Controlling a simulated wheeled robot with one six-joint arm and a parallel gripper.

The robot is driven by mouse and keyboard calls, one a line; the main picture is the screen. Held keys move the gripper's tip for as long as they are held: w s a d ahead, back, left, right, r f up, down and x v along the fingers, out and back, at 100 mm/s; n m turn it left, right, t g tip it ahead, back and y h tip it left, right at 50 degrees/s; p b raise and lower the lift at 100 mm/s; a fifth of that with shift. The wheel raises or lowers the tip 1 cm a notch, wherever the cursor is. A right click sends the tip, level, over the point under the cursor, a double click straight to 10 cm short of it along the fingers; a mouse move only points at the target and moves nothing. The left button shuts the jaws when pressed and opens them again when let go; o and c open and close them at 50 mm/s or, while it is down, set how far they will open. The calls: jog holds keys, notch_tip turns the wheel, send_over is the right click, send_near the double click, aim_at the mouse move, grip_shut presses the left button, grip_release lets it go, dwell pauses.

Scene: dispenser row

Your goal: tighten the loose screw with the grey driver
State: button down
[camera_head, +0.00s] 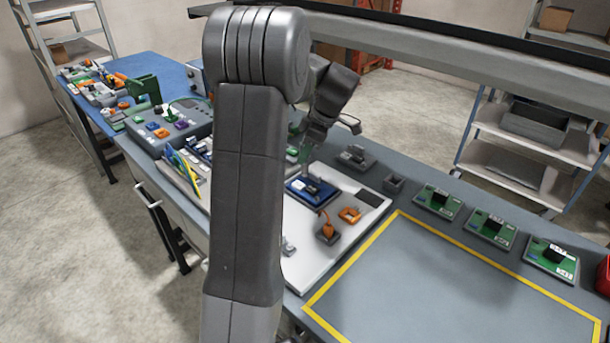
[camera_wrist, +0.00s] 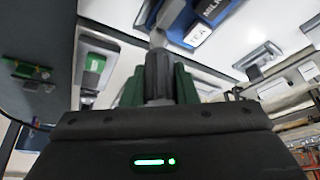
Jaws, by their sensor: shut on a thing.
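My gripper (camera_wrist: 158,88) has green fingers, shut on the dark grey handle of the grey driver (camera_wrist: 158,68). The driver's shaft points away from the gripper toward a blue unit (camera_wrist: 205,25) with white labels, one reading TEA. I cannot tell whether its tip touches anything. In the head view the blue unit (camera_head: 313,191) lies on a white board, and my gripper (camera_head: 304,150) is just above it, small and partly unclear. The loose screw cannot be made out in either view.
The white board (camera_head: 355,240) also carries an orange ring (camera_head: 350,215) and a dark block with an orange part (camera_head: 327,234). Green panels (camera_head: 438,202) stand in a row at right. The yellow-framed area (camera_head: 450,290) is clear. My arm hides part of the bench.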

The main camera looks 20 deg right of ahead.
jog(key=shift+f, duration=0.15)
jog(key=shift+f+b, duration=0.45)
jog(key=m+b, duration=0.1)
jog(key=m, duration=0.2)
jog(key=shift+t+h, duration=0.4)
jog(key=m+h+b, duration=0.1)
jog(key=m, duration=0.3)
jog(key=shift+t, duration=0.4)
jog(key=shift+r, duration=0.15)
jog(key=shift+r+p, duration=0.55)
jog(key=shift+r, duration=0.2)
